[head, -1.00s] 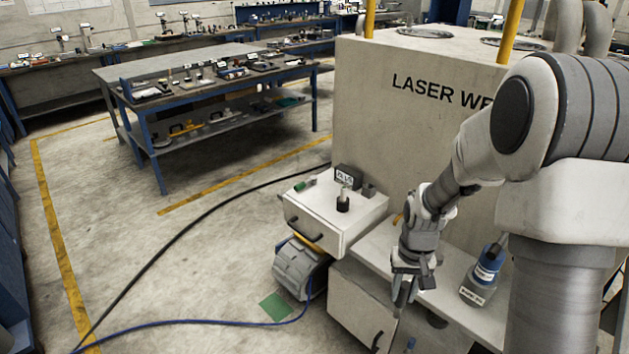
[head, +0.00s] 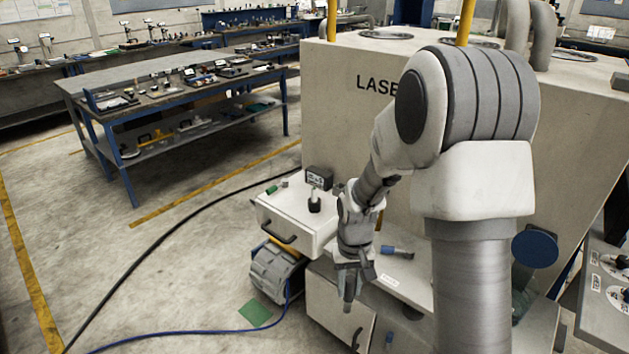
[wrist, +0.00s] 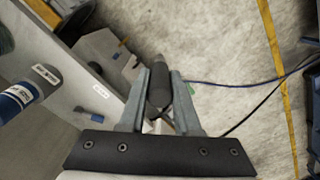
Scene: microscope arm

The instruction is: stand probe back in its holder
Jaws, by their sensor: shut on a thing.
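My gripper (head: 350,283) is in front of the white cabinet, pointing down. In the wrist view its two grey fingers (wrist: 160,100) are shut on a dark cylindrical thing, which appears to be the probe (wrist: 158,84). Its lower end (head: 348,306) shows below the fingers in the head view. I cannot tell for sure which thing is the holder. A small black stand (head: 315,203) is on top of the white drawer unit, left of my gripper and apart from it.
A grey box (head: 318,177) stands on the drawer unit (head: 290,222). Cables cross the floor. A bench with plates (head: 607,290) is at right. Floor at left is open.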

